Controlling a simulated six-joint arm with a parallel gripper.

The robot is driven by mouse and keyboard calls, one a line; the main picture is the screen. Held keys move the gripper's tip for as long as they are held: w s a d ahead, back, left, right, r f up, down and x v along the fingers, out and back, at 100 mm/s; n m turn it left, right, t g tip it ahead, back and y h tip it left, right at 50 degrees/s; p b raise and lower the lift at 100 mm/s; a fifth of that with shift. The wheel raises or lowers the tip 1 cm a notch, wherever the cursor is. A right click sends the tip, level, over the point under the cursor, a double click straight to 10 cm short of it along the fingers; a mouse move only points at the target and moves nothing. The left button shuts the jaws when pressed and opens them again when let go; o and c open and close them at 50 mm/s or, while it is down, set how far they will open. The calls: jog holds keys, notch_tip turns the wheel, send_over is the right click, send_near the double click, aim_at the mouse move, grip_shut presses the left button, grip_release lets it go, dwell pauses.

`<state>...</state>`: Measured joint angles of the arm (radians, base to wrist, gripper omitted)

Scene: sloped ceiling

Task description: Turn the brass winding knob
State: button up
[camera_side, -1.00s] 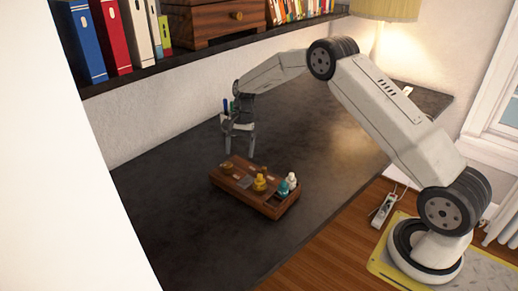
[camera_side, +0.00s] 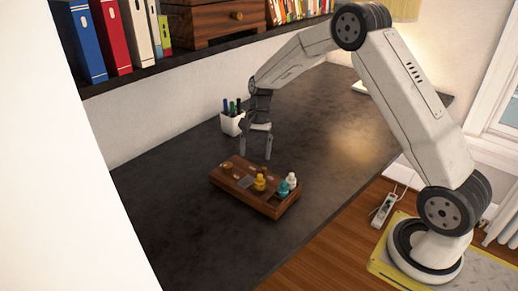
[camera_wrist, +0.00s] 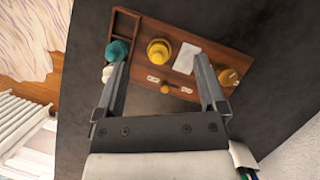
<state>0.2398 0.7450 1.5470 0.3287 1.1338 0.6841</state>
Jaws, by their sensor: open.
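A wooden box (camera_side: 240,203) lies on the dark desk; its top also shows in the wrist view (camera_wrist: 205,88). A round brass knob (camera_wrist: 228,77) sits at its right end in the wrist view, and at its far left end in the side view (camera_side: 227,166). A smaller brass-coloured knob (camera_wrist: 165,88) stands between two white labels. I cannot tell for sure which is the winding knob. My gripper (camera_side: 256,153) is open and empty above the box's far side, fingers pointing down. In the wrist view its fingertips (camera_wrist: 160,66) frame the small knob without visible contact.
A white pen cup (camera_side: 232,124) stands behind my gripper. The desk (camera_side: 180,230) around the box is clear.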

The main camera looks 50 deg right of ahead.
dwell(0.5)
jog(key=t+h, duration=0.4)
jog(key=h, duration=0.4)
send_near(227, 165)
jog(key=f, duration=0.2)
jog(key=shift+w+d+r, duration=0.1)
jog(key=shift+w+d, duration=0.05)
jog(key=shift+d, duration=0.1)
jog(key=shift+x, duration=3.9)
